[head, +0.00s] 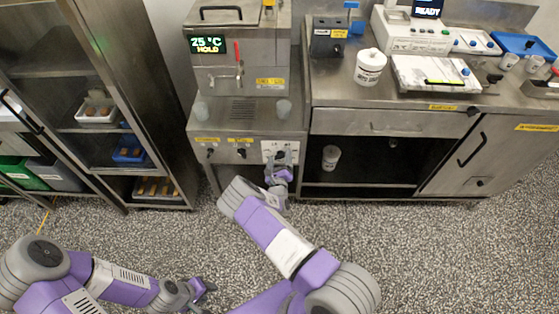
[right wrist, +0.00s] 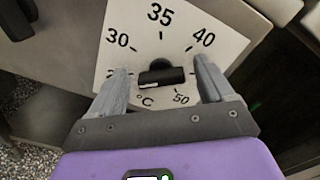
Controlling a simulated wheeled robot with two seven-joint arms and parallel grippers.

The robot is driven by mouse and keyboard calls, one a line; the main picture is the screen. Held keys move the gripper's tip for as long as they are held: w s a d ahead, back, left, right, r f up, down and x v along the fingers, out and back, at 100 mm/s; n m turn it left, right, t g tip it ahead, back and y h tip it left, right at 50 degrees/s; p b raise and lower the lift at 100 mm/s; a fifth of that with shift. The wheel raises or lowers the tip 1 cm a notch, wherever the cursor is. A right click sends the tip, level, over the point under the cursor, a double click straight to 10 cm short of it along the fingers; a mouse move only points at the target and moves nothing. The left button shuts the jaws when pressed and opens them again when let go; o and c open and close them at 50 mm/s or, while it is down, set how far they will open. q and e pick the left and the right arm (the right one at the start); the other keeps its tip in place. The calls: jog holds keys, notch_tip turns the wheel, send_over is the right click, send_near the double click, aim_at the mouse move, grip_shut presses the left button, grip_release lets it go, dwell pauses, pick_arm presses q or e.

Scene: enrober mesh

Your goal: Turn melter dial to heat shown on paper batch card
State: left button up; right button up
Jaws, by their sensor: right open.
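The melter (head: 225,85) stands left of the counter, its display (head: 208,44) reading 25 °C HOLD. In the right wrist view the melter dial is a black bar knob (right wrist: 162,76) on a white scale plate (right wrist: 123,25). Readable marks are 30, 35, 40 and 50 °C. The bar lies nearly level; its pointing end is unclear. My right gripper (right wrist: 163,84) is open, one finger on each side of the knob, contact not clear. In the head view it (head: 280,172) covers part of the dial. My left gripper (head: 204,290) is low over the floor, too small to read. No batch card is readable.
Two other black knobs (head: 210,153) (head: 241,153) sit left on the melter front. The counter (head: 340,92) holds a white tub (head: 370,67), a white flat item (head: 435,75) and a machine reading READY (head: 408,35). A shelf rack (head: 100,70) stands at left. The floor (head: 450,250) is clear.

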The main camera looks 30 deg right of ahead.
jog(key=shift+c, duration=0.3)
jog(key=c, duration=1)
jog(key=shift+m, duration=0.3)
jog(key=m+p, duration=0.2)
jog(key=m, duration=0.1)
jog(key=shift+s+d+r+m+p, duration=0.1)
jog(key=shift+m+p, duration=0.2)
jog(key=m+p, duration=0.2)
jog(key=m, duration=0.3)
jog(key=shift+d, duration=0.1)
jog(key=m+p, duration=0.1)
jog(key=m, duration=0.4)
jog(key=shift+s+m, duration=0.15)
jog(key=shift+m, duration=0.25)
jog(key=m, duration=0.1)
jog(key=m+p, duration=0.1)
jog(key=m, duration=0.2)
jog(key=shift+d+f+m, duration=0.1)
jog(key=shift+f+m, duration=0.15)
jog(key=shift+m, duration=0.15)
